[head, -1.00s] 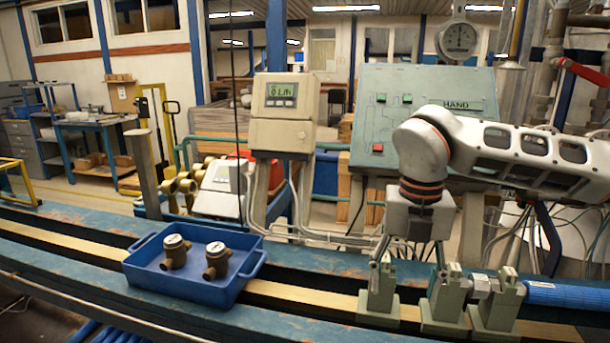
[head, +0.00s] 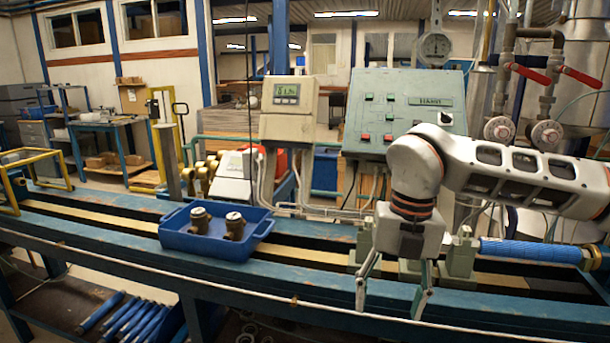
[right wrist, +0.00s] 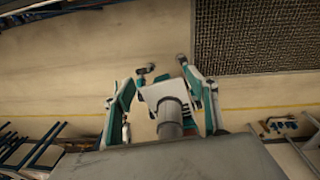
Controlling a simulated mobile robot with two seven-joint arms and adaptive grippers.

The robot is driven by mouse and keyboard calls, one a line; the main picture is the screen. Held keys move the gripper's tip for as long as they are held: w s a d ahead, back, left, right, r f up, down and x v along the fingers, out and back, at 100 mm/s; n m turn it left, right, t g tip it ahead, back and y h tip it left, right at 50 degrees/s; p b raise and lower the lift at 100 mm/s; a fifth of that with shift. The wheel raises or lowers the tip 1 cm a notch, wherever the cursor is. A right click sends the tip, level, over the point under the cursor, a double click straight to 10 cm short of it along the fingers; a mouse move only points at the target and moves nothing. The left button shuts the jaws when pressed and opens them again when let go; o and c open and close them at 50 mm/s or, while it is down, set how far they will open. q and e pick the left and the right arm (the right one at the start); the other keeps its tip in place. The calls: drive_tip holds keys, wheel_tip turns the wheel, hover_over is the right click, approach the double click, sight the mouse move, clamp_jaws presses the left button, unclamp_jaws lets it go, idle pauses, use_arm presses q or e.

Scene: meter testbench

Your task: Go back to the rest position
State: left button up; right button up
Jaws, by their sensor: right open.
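My right gripper (head: 390,297) hangs fingers down in front of the bench's near edge in the head view. Its two fingers are spread with nothing between them. In the right wrist view the open fingers (right wrist: 160,105) are seen over the floor, with a grey cylindrical part between them in the picture. My left gripper is not in the head view.
A blue tray (head: 205,247) with two brass meters (head: 201,220) stands on the blue bench. Grey-green clamps (head: 460,255) and a blue cylinder (head: 530,250) lie behind my right gripper. A green control panel (head: 400,110) stands behind. Blue bars (head: 125,318) lie below.

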drive_tip(key=s+a+f+n+g+y, duration=0.25)
drive_tip(key=s+a+y, duration=0.2)
drive_tip(key=a, duration=0.45)
drive_tip(key=s+a+f+n+g+y, duration=0.25)
drive_tip(key=s+a, duration=0.35)
drive_tip(key=a, duration=0.3)
drive_tip(key=s+a+r+m+g+y, duration=0.1)
drive_tip(key=s+a+r+m+y, duration=0.15)
drive_tip(key=a+r+y, duration=0.5)
drive_tip(key=w+d+f+m+t+y, duration=0.2)
drive_tip(key=w+d+m+t+y, duration=0.2)
drive_tip(key=w+m+t+y, duration=0.65)
drive_tip(key=w+d+f+m+t+h, duration=0.4)
drive_tip(key=d+f+m+t+h, duration=0.7)
drive_tip(key=f+m+t+h, duration=0.3)
drive_tip(key=s+d+f+m+g+h, duration=0.2)
drive_tip(key=s+d+f, duration=0.3)
drive_tip(key=f, duration=0.4)
drive_tip(key=s+d+f+m+g+h, duration=0.3)
drive_tip(key=s+d+f+h, duration=0.1)
drive_tip(key=f, duration=0.6)
drive_tip(key=s+d+f+m+g+h, duration=0.2)
drive_tip(key=s+d+f+h, duration=0.1)
drive_tip(key=s+d+f, duration=0.4)
wheel_tip(320, 180, down, 2)
drive_tip(key=shift+s+f+m, duration=0.15)
drive_tip(key=shift+s+m, duration=0.2)
drive_tip(key=shift+m, duration=0.05)
